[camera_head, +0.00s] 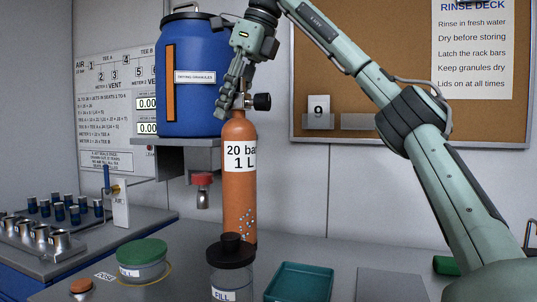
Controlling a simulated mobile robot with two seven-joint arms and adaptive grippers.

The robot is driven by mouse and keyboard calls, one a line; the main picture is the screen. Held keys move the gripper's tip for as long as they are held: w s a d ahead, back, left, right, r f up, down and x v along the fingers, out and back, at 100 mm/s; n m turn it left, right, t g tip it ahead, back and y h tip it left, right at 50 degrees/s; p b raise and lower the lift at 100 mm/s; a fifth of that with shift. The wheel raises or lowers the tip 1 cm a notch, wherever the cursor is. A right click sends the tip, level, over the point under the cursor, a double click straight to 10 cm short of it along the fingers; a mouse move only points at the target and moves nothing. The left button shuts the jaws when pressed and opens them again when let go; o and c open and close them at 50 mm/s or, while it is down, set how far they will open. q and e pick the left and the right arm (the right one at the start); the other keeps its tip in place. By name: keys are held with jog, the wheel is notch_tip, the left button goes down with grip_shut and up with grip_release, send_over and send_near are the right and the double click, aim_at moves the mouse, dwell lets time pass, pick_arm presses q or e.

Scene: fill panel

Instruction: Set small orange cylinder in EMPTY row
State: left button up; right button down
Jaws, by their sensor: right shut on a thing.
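The small orange cylinder (239,190) stands upright in the middle of the view. It has a white label reading "20 ba" and "1 L", and a black valve knob (262,101) at its top right. My right gripper (231,102) comes down from above and is shut on the cylinder's valve end. The cylinder's foot is partly behind a black-lidded jar, so I cannot tell whether it touches the counter. No row marked EMPTY shows. My left gripper is not in view.
A blue drum (192,105) stands on a shelf behind the cylinder. The black-lidded jar (231,255), a green-lidded tub (142,258) and a teal tray (299,282) are in front. A rack of metal cups (42,235) is at left.

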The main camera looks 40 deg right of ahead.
aim_at(232, 154)
jog(key=shift+f, duration=4.8)
jog(key=c, duration=1.4)
grip_release()
jog(key=shift+f, duration=0.1)
jog(key=shift+o, duration=1.4)
jog(key=shift+s, duration=0.1)
